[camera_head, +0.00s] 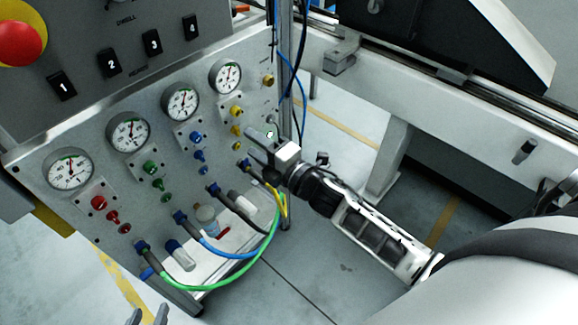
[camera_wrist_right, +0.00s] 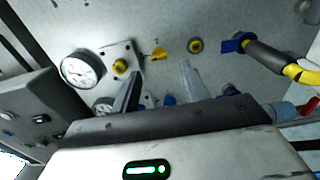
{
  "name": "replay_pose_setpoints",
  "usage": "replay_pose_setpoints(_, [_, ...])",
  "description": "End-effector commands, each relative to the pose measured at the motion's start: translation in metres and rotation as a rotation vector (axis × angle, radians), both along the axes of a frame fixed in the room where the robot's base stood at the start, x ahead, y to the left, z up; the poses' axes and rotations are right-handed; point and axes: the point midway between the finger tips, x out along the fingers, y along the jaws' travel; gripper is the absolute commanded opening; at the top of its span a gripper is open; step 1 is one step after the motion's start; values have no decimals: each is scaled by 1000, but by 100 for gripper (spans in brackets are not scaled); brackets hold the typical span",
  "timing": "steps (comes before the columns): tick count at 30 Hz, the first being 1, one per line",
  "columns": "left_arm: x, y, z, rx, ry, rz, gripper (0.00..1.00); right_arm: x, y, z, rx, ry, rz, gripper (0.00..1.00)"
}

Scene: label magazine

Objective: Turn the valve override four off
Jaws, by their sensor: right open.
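The valve panel (camera_head: 75,220) carries four columns of coloured fittings under round gauges. The rightmost column, below switch 4 (camera_head: 191,27), has a yellow knob (camera_head: 236,111), a yellow lever (camera_head: 236,130) and a yellow fitting. The yellow lever also shows in the right wrist view (camera_wrist_right: 158,53), with a blue-handled valve (camera_wrist_right: 235,42) beyond. My right gripper (camera_head: 254,147) is open and empty, just right of this column; its fingers (camera_wrist_right: 160,85) point at the panel. Contact is not visible. My left gripper (camera_head: 148,317) shows only its tips at the bottom edge, apart.
Green, blue and yellow hoses (camera_head: 270,240) loop out below the panel. Bottles (camera_head: 205,215) stand on the lower shelf. A red button (camera_head: 18,43) sits on the upper box. A metal post (camera_head: 286,200) and a white frame beam (camera_head: 420,95) flank my right arm.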

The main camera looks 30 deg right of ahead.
Motion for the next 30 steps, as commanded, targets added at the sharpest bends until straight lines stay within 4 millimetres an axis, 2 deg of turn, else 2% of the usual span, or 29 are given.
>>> replay_pose_setpoints(3, [0,0,-3,-2,-1,0,36,-31,-11,-3,-2,5,0,45])
replay_pose_setpoints(9, [1,-1,-3,-9,-7,1,36,-74,-26,-3,-1,5,0,45])
replay_pose_setpoints(15, [3,-1,-1,-18,-16,2,36,-102,-36,-2,-1,3,0,45])
replay_pose_setpoints(20, [2,-2,-2,-20,-12,3,36,-110,-40,0,-2,2,0,45])
replay_pose_setpoints(30, [1,-2,-3,-22,-9,6,36,-110,-40,0,-1,1,0,45])
